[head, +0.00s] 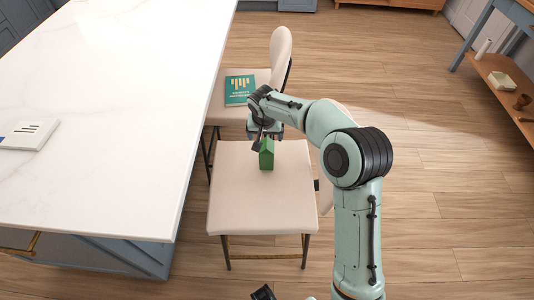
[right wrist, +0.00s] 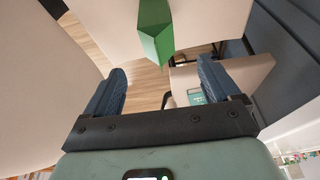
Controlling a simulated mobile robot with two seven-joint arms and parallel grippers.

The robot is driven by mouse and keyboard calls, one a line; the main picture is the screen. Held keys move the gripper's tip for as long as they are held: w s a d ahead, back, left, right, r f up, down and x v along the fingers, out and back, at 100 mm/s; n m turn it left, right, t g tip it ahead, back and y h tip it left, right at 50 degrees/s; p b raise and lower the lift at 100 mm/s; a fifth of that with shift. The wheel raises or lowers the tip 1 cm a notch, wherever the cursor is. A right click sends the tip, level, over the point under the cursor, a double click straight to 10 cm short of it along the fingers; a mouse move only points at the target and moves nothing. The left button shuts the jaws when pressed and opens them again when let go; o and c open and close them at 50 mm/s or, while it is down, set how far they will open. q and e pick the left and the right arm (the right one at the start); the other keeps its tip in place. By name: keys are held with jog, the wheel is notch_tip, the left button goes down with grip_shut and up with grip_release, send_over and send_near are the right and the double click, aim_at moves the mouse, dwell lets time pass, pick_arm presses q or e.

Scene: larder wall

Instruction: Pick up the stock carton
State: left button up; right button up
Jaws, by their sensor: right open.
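The stock carton is a small green carton with a gabled top (head: 267,158). It stands upright on the pale seat of the nearer chair (head: 262,205).
A second chair (head: 281,52) stands behind, with a green book (head: 240,89) on its seat. A wooden shelf (head: 505,85) is at the right. Open floor (head: 440,170) lies right of the chairs.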

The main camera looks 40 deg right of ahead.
aim_at(267, 140)
jog(key=x, duration=0.3)
jog(key=shift+w+d+f, duration=0.1)
jog(key=shift+f, duration=0.25)
jog(key=shift+d+x, duration=0.15)
jog(key=shift+x, duration=1.2)
jog(key=shift+d+x, duration=0.2)
jog(key=shift+x, duration=1.2)
jog(key=shift+w+r, duration=0.15)
jog(key=shift+r, duration=0.05)
grip_shut()
